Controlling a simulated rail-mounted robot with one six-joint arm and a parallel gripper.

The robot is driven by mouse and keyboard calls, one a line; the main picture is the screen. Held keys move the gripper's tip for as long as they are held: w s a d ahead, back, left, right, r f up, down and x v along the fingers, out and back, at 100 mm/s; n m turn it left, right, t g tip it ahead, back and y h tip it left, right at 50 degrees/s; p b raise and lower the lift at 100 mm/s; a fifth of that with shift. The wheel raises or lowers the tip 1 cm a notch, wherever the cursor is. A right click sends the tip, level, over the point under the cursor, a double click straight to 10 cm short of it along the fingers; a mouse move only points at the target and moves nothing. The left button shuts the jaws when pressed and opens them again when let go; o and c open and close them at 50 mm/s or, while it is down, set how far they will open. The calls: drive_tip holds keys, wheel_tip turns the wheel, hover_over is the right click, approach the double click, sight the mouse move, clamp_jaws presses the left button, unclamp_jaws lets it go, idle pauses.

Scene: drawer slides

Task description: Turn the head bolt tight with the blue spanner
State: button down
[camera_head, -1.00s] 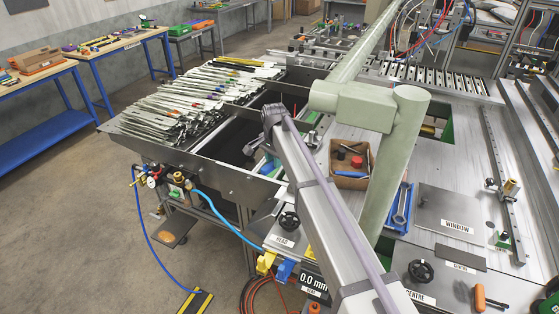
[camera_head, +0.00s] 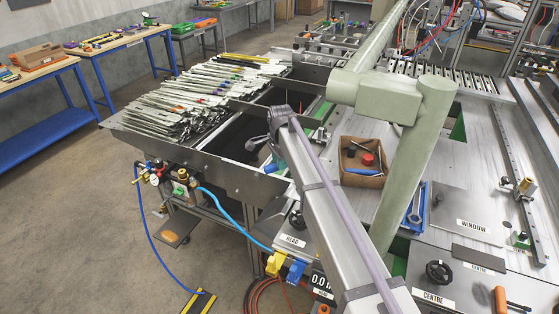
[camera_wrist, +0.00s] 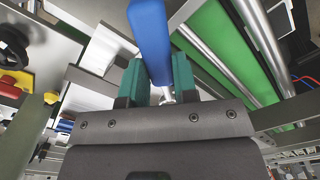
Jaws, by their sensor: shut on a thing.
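In the wrist view my gripper (camera_wrist: 155,78) has two teal fingers closed on a blue bar-like handle, which I take to be the blue spanner (camera_wrist: 150,32). A short bright metal part shows below it, between the fingers. The spanner's working end is not clear. A HEAD label (camera_head: 292,241) sits on the near plate, by a black handwheel (camera_head: 296,218). I cannot pick out the head bolt.
A cardboard box (camera_head: 362,180) and a blue tray (camera_head: 422,198) with a grey spanner are right of my arm. A heap of metal slides (camera_head: 190,105) lies left. WINDOW and CENTRE plates (camera_head: 460,205) are at right. In the wrist view, a green strip and metal rods (camera_wrist: 235,60) run close by.

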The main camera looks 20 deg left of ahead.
drive_tip(key=d+n, duration=0.2)
drive_tip(key=s+d+n, duration=0.1)
drive_tip(key=n, duration=0.1)
drive_tip(key=s+d+n, duration=0.1)
drive_tip(key=d+n, duration=0.1)
drive_tip(key=n, duration=0.1)
drive_tip(key=shift+s+d+r, duration=0.1)
drive_tip(key=shift+d+r, duration=0.1)
drive_tip(key=shift+d, duration=0.1)
drive_tip(key=shift+f+b, duration=0.55)
drive_tip(key=shift+f, duration=0.15)
drive_tip(key=shift+f+b, duration=1.15)
drive_tip(key=shift+b, duration=0.15)
idle(1.5)
